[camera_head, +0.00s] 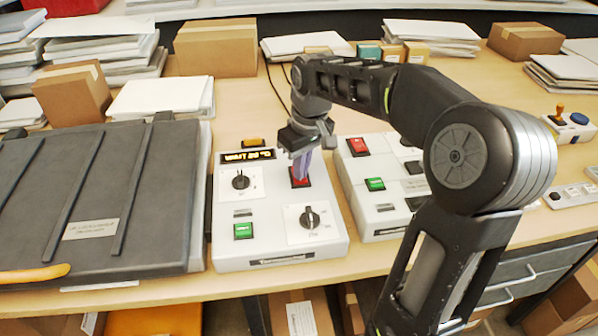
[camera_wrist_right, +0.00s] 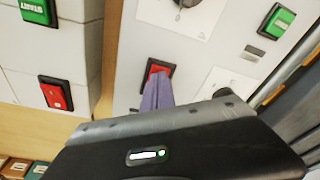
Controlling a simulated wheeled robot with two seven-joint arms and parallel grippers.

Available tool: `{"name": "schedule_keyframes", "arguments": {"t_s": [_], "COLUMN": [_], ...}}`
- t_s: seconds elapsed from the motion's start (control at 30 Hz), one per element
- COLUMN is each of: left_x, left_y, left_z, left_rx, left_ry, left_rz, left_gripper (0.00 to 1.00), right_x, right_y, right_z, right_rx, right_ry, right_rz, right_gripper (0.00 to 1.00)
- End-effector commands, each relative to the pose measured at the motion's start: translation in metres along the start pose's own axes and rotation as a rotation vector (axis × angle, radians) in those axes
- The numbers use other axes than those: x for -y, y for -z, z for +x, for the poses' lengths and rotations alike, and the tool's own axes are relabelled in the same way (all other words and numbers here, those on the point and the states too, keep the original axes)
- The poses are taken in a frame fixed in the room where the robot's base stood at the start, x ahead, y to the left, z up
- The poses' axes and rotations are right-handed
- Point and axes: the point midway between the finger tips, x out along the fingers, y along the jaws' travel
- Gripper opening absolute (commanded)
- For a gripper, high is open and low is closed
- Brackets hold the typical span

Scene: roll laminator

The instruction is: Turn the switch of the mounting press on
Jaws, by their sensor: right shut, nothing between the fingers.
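A white control box (camera_head: 273,244) stands beside the grey mounting press (camera_head: 95,200) with its yellow handle. The box carries a lit display (camera_head: 247,156), two black knobs, a green button (camera_head: 243,231) and a red switch (camera_head: 300,184). My right gripper (camera_head: 302,174) points down at the red switch, its narrow purple-grey fingers shut and empty. In the right wrist view the fingertips (camera_wrist_right: 157,82) overlap the red switch (camera_wrist_right: 158,68) and hide part of it. I cannot tell whether they press it. My left gripper is out of view.
A second white box (camera_head: 388,222) with its own red (camera_head: 357,147) and green (camera_head: 375,184) switches stands close on the right. Cardboard boxes (camera_head: 216,48) and paper stacks line the back of the table. My right arm crosses above the second box.

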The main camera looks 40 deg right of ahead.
Motion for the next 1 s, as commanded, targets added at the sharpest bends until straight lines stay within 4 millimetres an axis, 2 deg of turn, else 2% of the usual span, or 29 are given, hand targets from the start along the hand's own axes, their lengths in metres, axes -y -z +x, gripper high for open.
{"name": "schedule_keyframes", "arguments": {"t_s": [0.7,1.0], "left_x": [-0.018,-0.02], "left_y": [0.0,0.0], "left_z": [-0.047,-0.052], "left_rx": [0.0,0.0], "left_ry": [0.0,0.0], "left_rz": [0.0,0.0], "left_gripper": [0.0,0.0], "right_x": [0.0,0.0], "right_y": [0.009,0.011], "right_z": [-0.061,-0.069], "right_rx": [-0.001,-0.001], "right_ry": [0.0,0.0], "right_rz": [0.0,0.0], "right_gripper": [0.0,0.0]}}
